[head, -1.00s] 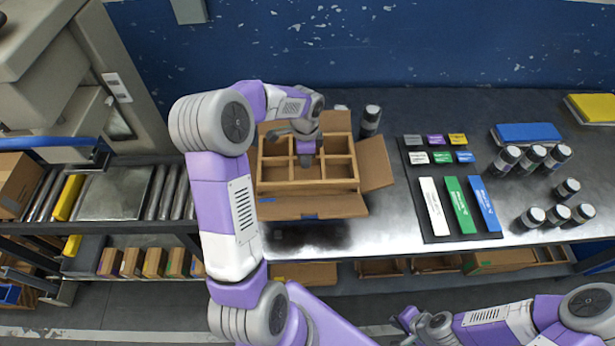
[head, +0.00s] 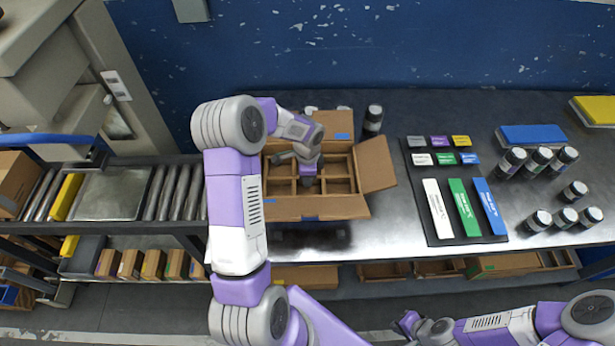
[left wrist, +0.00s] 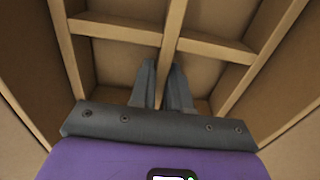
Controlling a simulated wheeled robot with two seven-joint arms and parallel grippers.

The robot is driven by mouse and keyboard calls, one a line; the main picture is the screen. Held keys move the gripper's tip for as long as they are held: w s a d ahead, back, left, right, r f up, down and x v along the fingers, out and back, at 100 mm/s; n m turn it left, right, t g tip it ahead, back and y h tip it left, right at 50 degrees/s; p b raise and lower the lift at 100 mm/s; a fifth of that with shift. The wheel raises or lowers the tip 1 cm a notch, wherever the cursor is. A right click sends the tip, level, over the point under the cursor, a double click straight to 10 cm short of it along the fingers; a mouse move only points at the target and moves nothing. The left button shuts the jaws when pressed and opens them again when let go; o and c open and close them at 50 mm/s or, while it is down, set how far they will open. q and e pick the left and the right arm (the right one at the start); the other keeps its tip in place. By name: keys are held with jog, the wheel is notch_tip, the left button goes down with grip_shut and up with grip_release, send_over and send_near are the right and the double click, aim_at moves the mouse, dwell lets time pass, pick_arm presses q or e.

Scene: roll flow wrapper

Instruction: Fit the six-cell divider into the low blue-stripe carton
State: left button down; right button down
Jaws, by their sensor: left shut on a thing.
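The brown six-cell divider (head: 341,179) is inside the open carton (head: 330,207), its walls level and low between the carton's sides. The carton's flaps are spread, and small blue marks show on it. My left gripper (head: 307,183) points down into the divider and is shut on one of its inner walls. In the left wrist view the two fingers (left wrist: 165,78) straddle that divider wall (left wrist: 176,28). My arm and hand hide the divider's left part, so I cannot tell whether it touches the bottom. My right gripper (head: 408,322) is at the lower edge, away from the carton.
A dark bottle (head: 373,118) stands just behind the carton's right flap. A dark mat (head: 430,180) with coloured blocks lies to the right, with several bottles (head: 540,158) beyond it. A roller conveyor (head: 165,190) lies left. The bench front (head: 400,238) is clear.

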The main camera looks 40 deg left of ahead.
pick_arm(q)
jog(key=shift+f, duration=0.35)
jog(key=c, duration=1.1)
grip_release()
jog(key=shift+r, duration=0.1)
jog(key=shift+r, duration=0.4)
notch_tip(320, 180, up, 12)
jog(key=p, duration=0.2)
jog(key=shift+p, duration=0.3)
